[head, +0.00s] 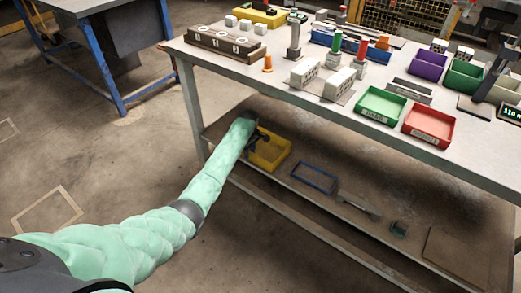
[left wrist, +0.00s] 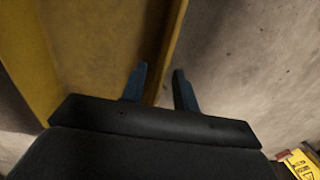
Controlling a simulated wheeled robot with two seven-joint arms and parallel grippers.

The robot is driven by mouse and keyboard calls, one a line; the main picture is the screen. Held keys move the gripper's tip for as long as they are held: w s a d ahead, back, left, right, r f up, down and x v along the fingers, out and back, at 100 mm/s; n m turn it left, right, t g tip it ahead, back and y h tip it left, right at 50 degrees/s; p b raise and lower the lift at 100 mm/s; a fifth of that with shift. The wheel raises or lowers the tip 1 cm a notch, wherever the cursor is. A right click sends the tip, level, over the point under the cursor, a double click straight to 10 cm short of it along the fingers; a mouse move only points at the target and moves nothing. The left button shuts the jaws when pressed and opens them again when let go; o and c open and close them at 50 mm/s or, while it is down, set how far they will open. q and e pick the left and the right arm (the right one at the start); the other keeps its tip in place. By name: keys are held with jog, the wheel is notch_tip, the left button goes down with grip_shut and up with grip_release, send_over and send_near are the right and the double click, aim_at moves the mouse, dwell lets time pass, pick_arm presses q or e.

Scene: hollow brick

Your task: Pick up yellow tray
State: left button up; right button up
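A yellow tray (head: 272,155) sits on the lower shelf at the shelf's left end in the head view. My left arm reaches down to its left side, and my left gripper (head: 254,139) is at the tray's rim, partly hidden by the arm. In the left wrist view, the two dark fingers (left wrist: 160,82) are apart, with one wall of the yellow tray (left wrist: 176,35) running between them. A small gap shows beside the wall, so the gripper looks open around it. My right gripper is not in view.
The tabletop (head: 230,68) overhangs the shelf (head: 315,208). A blue frame (head: 314,178) and small grey parts lie right of the tray. Another yellow tray (head: 262,15) stands on the tabletop, with green (head: 381,106) and red bins (head: 428,125). A blue-legged table (head: 105,75) stands left.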

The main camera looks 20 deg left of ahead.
pick_arm(q)
jog(key=shift+a+f, duration=0.1)
jog(key=shift+f, duration=1.1)
grip_shut()
jog(key=shift+r, duration=0.1)
